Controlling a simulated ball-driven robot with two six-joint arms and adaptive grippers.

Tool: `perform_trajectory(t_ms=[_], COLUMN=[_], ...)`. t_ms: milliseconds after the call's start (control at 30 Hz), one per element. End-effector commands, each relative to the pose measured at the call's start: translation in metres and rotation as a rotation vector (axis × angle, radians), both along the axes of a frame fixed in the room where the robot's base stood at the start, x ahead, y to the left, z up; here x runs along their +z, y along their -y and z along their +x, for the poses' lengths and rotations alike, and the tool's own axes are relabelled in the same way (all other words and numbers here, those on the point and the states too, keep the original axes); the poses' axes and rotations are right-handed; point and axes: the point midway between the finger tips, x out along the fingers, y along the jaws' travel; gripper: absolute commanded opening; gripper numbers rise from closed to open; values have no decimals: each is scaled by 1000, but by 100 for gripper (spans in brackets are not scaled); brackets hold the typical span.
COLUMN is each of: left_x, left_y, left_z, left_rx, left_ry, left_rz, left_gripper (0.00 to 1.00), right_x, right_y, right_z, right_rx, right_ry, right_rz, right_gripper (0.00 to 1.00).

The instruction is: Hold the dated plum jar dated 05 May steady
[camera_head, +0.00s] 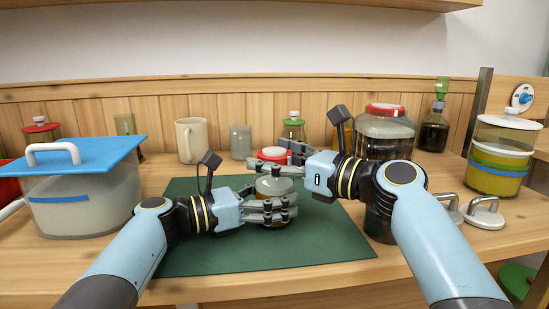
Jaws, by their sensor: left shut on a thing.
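A small jar (273,187) with a pale, greyish top and amber lower part stands on the green mat (190,262). My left gripper (280,210) is shut around its side, and the fingers hide much of its body. No date or label can be read on it. My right gripper (281,155) is just above and behind the jar, with its fingers pointing left. A red-rimmed round piece with a pale middle (271,153) shows at those fingers. I cannot tell whether they grip it.
A blue-lidded tub (85,205) stands at left. A cream mug (191,140), a grey cup (240,142) and a green-capped bottle (293,128) are behind. A large red-lidded jar (385,132) and layered jar (498,168) stand right. The mat's front is clear.

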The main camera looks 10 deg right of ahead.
Motion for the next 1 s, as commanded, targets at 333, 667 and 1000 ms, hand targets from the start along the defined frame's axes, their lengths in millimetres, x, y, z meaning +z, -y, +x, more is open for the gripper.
perform_trajectory(t_ms=[333,667,1000], left_x=[-1,-1,-1], left_y=[0,0,1], left_z=[-1,-1,-1], left_rx=[-1,-2,-3], left_ry=[-1,0,0], left_rz=[1,1,1], left_gripper=[13,13,13], right_x=[0,-1,-1], right_y=[0,1,1], right_z=[0,2,0], right_rx=[-1,253,393], right_ry=[0,-4,-1], right_rz=[0,-5,-1], right_gripper=[26,26,26])
